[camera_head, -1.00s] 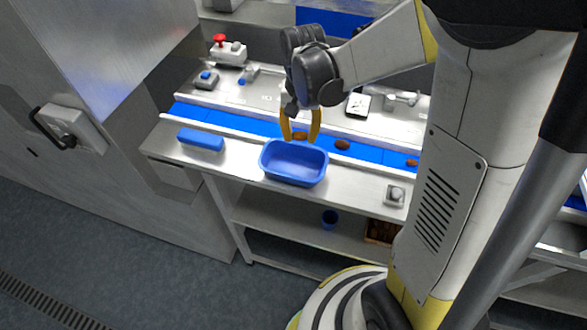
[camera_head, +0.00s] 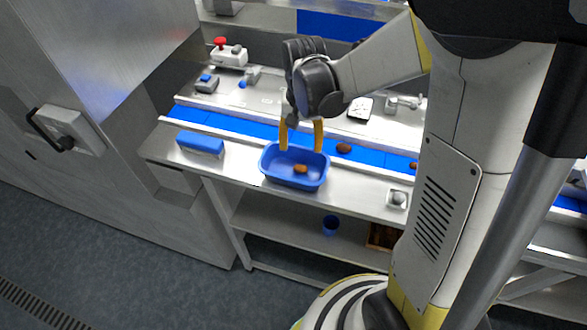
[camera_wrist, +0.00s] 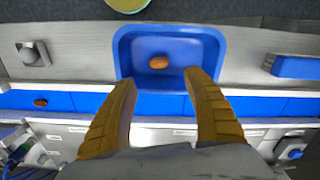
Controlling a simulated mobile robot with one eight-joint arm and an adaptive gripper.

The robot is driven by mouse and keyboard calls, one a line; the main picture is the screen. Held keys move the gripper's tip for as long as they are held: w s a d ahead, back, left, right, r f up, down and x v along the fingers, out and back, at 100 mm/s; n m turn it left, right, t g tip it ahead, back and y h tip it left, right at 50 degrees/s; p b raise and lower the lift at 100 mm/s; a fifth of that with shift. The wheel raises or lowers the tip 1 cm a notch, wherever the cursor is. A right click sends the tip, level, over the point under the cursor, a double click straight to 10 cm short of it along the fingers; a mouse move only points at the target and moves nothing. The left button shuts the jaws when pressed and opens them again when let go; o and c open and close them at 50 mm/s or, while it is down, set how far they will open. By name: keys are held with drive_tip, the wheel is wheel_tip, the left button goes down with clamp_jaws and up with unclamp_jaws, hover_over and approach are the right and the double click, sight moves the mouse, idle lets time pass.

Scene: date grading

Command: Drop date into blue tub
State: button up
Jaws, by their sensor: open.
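The blue tub (camera_head: 283,181) stands on the steel table in front of the blue conveyor, and it also shows in the wrist view (camera_wrist: 205,38). A brown date (camera_head: 300,169) is in the tub, apart from my fingers; in the wrist view the date (camera_wrist: 159,62) appears over the tub's floor. My gripper (camera_head: 301,149) is above the tub's back edge with its yellow fingers spread and nothing between them. In the wrist view the open fingers (camera_wrist: 163,82) reach toward the tub from below.
More dates lie on the blue conveyor belt (camera_head: 238,125), one of them (camera_head: 343,148) right of my gripper. A blue block-like item (camera_head: 201,145) lies left of the tub. A small grey fixture (camera_head: 396,198) sits on the table's right. Bare steel lies between them and the tub.

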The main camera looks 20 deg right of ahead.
wheel_tip(320, 180, up, 12)
drive_tip(key=shift+f, duration=0.2)
idle(0.4)
